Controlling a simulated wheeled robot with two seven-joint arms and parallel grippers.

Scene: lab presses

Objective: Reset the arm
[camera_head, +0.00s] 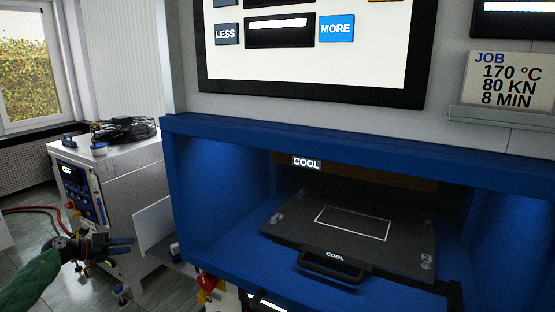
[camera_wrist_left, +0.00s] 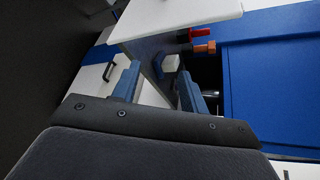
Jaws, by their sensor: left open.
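My left gripper (camera_head: 122,244) is at the lower left of the head view, on an arm with a green sleeve. It is in the air to the left of the blue press (camera_head: 240,133), near a white panel (camera_head: 153,223). In the left wrist view its two blue fingers (camera_wrist_left: 158,88) are apart, with nothing held between them. My right gripper does not show in either view.
A red knob (camera_head: 207,282) sits low on the press front. A white cabinet (camera_head: 130,170) with a control panel stands behind my left gripper. Grey floor shows at the left.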

